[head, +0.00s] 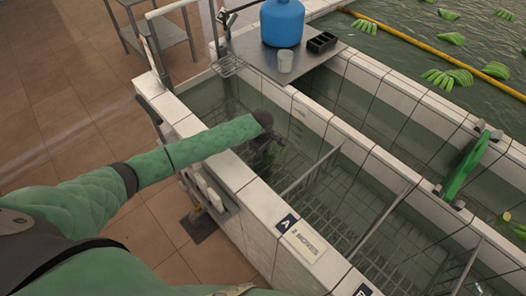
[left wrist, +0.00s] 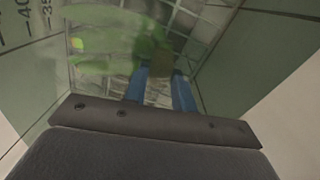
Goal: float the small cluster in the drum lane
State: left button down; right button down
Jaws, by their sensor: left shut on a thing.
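My left gripper (head: 265,150) reaches down into the near tiled tank, lane A. The left wrist view shows its blue fingers (left wrist: 160,92) shut on the brown stem end of a small green cluster (left wrist: 120,48). The cluster looks blurred, as if under water, and spreads to the left over a pale grid. In the head view the gripper and forearm mostly hide the cluster. Which lane is the drum lane cannot be told. My right gripper is not in view.
An "A 0 MOVES" sign (head: 300,238) sits on the front wall. Tiled dividers and metal bars (head: 312,170) cross the tanks. A blue container (head: 282,22) and white cup (head: 286,61) stand on a metal shelf. Green clusters (head: 449,78) float beyond; a green bar (head: 466,165) spans a divider.

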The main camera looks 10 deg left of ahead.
pick_arm(q)
jog(key=shift+f, duration=0.35)
jog(key=shift+f, duration=0.3)
dwell(0.4)
jog(key=c, duration=1.1)
grip_release()
jog(key=shift+o, duration=0.2)
